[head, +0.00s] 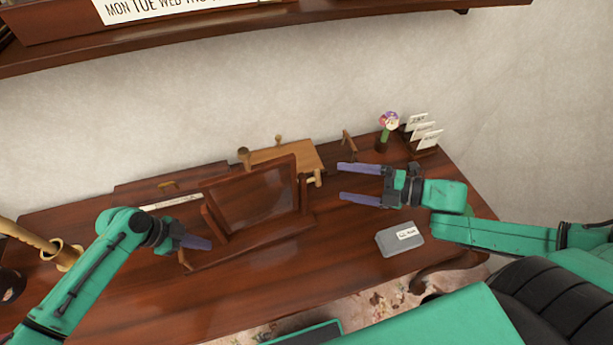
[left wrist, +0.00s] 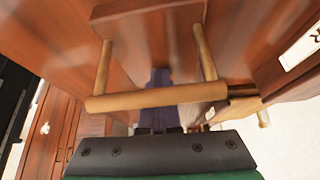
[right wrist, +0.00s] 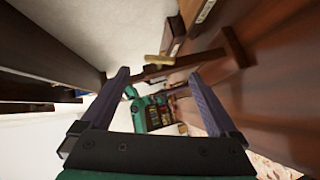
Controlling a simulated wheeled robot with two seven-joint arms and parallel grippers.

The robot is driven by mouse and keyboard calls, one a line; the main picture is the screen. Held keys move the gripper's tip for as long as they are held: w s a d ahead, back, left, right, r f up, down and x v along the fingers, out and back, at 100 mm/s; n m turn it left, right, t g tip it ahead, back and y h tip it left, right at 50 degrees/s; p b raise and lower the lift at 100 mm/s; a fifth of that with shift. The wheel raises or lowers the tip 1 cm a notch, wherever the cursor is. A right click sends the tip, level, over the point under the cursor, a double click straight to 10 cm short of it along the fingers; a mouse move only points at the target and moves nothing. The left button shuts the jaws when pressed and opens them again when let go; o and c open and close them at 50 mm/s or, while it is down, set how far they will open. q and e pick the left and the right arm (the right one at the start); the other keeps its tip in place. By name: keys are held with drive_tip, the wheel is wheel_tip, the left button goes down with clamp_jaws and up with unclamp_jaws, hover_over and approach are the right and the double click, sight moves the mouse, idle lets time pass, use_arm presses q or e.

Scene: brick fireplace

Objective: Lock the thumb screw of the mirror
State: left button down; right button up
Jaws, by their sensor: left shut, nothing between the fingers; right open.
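The mirror (head: 255,198), a glass panel in a dark wooden frame, stands tilted on the desk in the head view. A pale wooden thumb screw (head: 315,180) sticks out at its right side; a similar pale knob (right wrist: 157,60) shows in the right wrist view. My right gripper (head: 340,182) is open and empty, just right of the thumb screw and apart from it, its fingers pointing toward the mirror. My left gripper (head: 208,244) is shut and empty at the mirror's lower left. In the left wrist view, a pale bar on two posts (left wrist: 155,97) crosses in front of its fingers.
The desk (head: 340,262) carries a grey box (head: 400,239) with a label at the front right. A flower vase (head: 384,137) and a card holder (head: 424,136) stand at the back right. A wooden shelf (head: 250,34) hangs above. A brass-coloured tube (head: 60,252) is at the left.

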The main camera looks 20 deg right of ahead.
sight(320, 178)
drive_tip(key=x, duration=0.8)
drive_tip(key=shift+w+a, duration=0.1)
drive_tip(key=shift+a, duration=0.1)
drive_tip(key=c, duration=1.4)
